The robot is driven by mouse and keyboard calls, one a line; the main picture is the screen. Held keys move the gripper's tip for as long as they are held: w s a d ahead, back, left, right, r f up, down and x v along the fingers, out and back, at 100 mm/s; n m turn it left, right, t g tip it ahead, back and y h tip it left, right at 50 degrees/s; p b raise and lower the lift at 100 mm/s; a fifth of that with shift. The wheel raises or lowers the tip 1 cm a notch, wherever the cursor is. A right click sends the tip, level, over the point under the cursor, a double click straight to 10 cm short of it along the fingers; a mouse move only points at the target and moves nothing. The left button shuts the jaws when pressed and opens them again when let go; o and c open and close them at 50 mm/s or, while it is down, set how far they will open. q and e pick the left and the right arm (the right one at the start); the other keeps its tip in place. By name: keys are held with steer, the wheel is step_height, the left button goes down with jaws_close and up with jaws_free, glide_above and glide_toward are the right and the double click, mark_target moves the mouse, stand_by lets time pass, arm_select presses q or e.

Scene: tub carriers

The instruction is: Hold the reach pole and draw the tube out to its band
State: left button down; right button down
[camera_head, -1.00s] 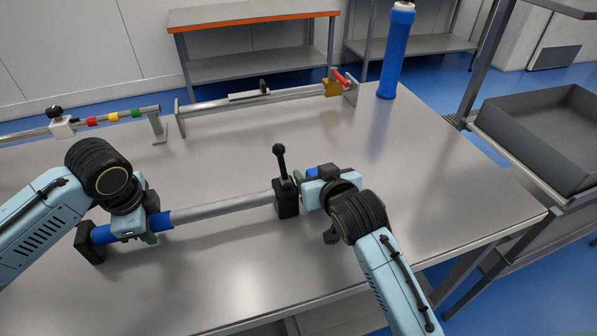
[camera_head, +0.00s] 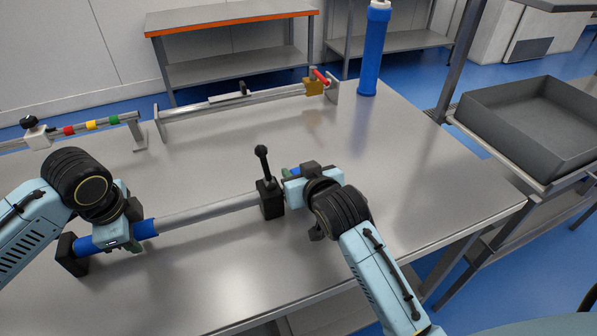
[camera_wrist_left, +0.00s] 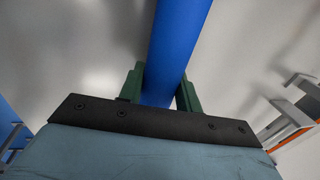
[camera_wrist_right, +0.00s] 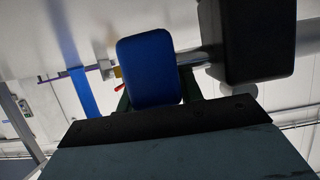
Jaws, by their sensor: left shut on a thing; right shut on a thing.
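The reach pole lies across the near table, with a blue sleeve (camera_head: 143,229) at its left end and a grey tube (camera_head: 208,211) running right to a black block with an upright lever (camera_head: 269,198). My left gripper (camera_head: 130,244) is shut around the blue sleeve, which runs between its green fingers (camera_wrist_left: 160,88) in the left wrist view. My right gripper (camera_head: 289,180) is shut on a blue piece just right of the black block; this blue end (camera_wrist_right: 148,68) shows between the fingers in the right wrist view. I cannot make out a band on the tube.
A black end block (camera_head: 73,255) stands at the pole's left end. A grey tub (camera_head: 540,125) stands right. The table's middle is clear.

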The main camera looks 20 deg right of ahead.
arm_select(q)
steer(key=shift+a, duration=0.1)
arm_select(e)
steer(key=d, duration=2)
steer(key=shift+d, duration=0.2)
steer(key=c, duration=0.9)
jaws_free()
steer(key=shift+a, duration=0.1)
steer(key=v, duration=1.2)
arm_select(q)
steer(key=c, duration=0.9)
jaws_free()
